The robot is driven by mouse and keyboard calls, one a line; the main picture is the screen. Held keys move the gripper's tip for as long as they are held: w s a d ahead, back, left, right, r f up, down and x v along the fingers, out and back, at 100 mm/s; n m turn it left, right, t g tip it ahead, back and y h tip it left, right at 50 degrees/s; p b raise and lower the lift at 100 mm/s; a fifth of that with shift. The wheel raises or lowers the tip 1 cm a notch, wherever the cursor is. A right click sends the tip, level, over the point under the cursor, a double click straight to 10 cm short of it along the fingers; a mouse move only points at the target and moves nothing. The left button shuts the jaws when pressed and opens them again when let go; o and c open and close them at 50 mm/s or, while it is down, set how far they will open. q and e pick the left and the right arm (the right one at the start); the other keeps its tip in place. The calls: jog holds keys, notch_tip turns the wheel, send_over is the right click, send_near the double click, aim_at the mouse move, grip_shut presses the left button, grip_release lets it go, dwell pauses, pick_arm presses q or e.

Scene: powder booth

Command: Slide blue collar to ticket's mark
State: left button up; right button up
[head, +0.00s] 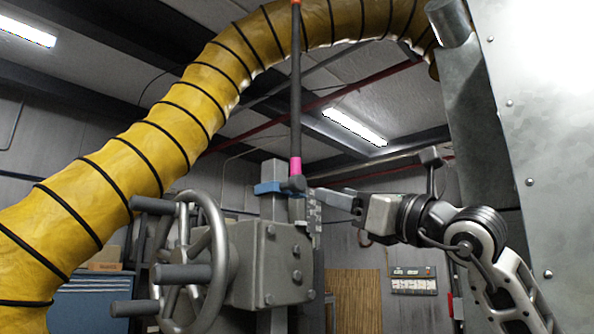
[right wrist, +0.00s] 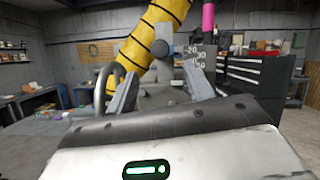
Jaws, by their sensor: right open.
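The blue collar (head: 268,187) sits around a grey upright post above a gearbox, beside a dark clamp on a vertical rod. My right gripper (head: 322,194) comes in from the right, its fingers pointing left toward the clamp and a printed scale (head: 315,213). In the right wrist view the open fingers (right wrist: 162,80) are apart, with a dark round knob (right wrist: 162,48) showing beyond the gap. The scale (right wrist: 197,58) shows a few numbers there. I cannot make out the blue collar in that view. I cannot identify the ticket in either view. My left gripper is out of view.
A grey handwheel (head: 205,255) with protruding handles stands left of the gearbox (head: 270,262). The rod (head: 295,90) carries a pink band (head: 295,166). A thick yellow hose (head: 150,150) arches overhead. A metal panel (head: 550,130) stands close on the right.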

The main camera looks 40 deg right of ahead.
aim_at(302, 185)
jog(key=p+x, duration=0.5)
jog(key=x, duration=0.4)
jog(key=shift+w+r, duration=0.3)
jog(key=shift+r, duration=0.05)
jog(key=shift+w+a+p, duration=0.1)
jog(key=shift+w+p, duration=0.25)
jog(key=shift+w, duration=0.05)
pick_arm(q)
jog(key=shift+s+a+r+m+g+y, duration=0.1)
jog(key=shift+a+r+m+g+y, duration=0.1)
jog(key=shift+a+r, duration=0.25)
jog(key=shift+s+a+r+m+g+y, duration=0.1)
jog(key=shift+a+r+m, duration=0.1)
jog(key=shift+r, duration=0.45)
